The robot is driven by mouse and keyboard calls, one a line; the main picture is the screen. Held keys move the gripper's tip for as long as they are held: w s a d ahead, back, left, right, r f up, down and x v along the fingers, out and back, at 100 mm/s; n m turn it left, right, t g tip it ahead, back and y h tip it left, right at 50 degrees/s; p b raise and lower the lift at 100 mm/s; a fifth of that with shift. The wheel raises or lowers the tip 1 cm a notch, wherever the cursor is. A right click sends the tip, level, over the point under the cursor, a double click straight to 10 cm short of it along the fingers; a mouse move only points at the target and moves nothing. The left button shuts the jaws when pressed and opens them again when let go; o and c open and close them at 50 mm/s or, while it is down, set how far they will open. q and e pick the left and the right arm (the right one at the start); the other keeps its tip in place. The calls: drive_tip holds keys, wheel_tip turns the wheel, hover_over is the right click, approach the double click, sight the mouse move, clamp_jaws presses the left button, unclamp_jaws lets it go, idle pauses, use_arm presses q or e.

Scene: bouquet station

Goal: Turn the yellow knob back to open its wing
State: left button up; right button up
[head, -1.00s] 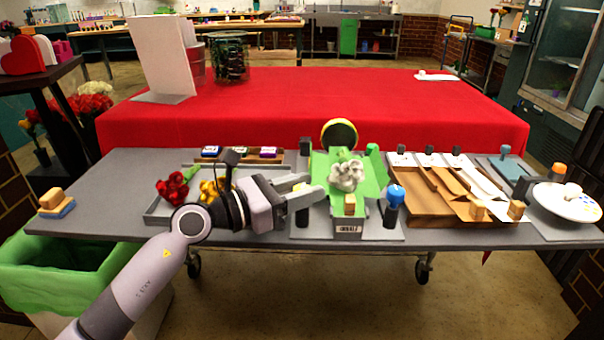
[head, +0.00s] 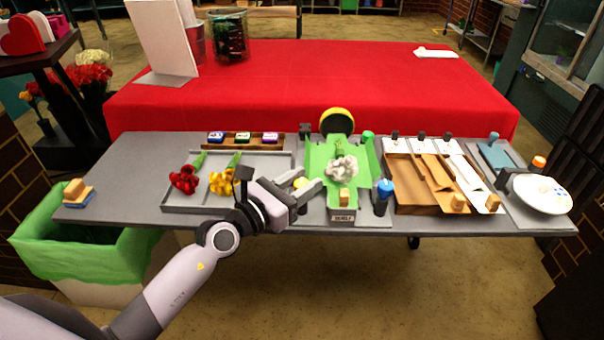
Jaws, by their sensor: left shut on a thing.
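The green bouquet wrapper (head: 316,168) lies in a grey station at the middle of the table, with white flowers (head: 342,168) on it. Its green side wings stand to the left and right of the flowers; I cannot tell their exact angle. The yellow knob (head: 299,182) is at the station's left side, partly hidden by my gripper. My left gripper (head: 308,186) is shut on the yellow knob, its fingers pointing right. The blue knob (head: 385,187) stands on the right side of the station. My right gripper is not in view.
A grey tray (head: 170,206) with red flowers (head: 184,180) and yellow flowers (head: 222,182) is left of the station. A wooden sorter (head: 408,198) and a white plate (head: 541,194) are to the right. A green-lined bin (head: 80,250) stands at the left.

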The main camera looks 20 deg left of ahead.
sight(296, 187)
use_arm(q)
drive_tip(key=o, duration=0.9)
drive_tip(key=shift+s+a, duration=0.1)
drive_tip(key=v, duration=0.6)
drive_tip(key=shift+f, duration=0.1)
drive_tip(key=shift+s+a, duration=0.25)
drive_tip(key=shift+s, duration=0.15)
